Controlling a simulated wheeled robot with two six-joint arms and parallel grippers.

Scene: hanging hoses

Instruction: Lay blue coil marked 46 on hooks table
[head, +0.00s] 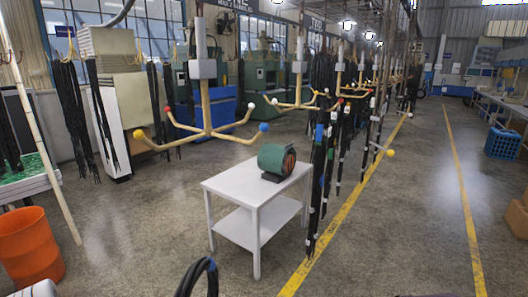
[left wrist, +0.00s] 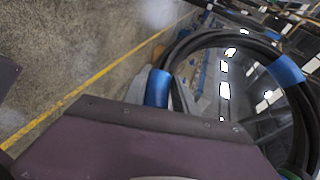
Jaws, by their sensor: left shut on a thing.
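A black hose coil with blue bands (left wrist: 158,88) fills the right of the left wrist view as a large loop. Part of a black loop (head: 200,275) also shows at the bottom edge of the head view. I cannot read a number 46 on it. The white table (head: 220,186) stands ahead, with a lower shelf and a green and black round device (head: 276,160) on top. My right gripper is not in view.
A hanging rack (head: 207,110) with yellow arms and coloured ball tips is behind the table. Dark hoses (head: 318,180) hang close at the table's right. An orange bin (head: 30,245) stands at left. The floor before the table is clear.

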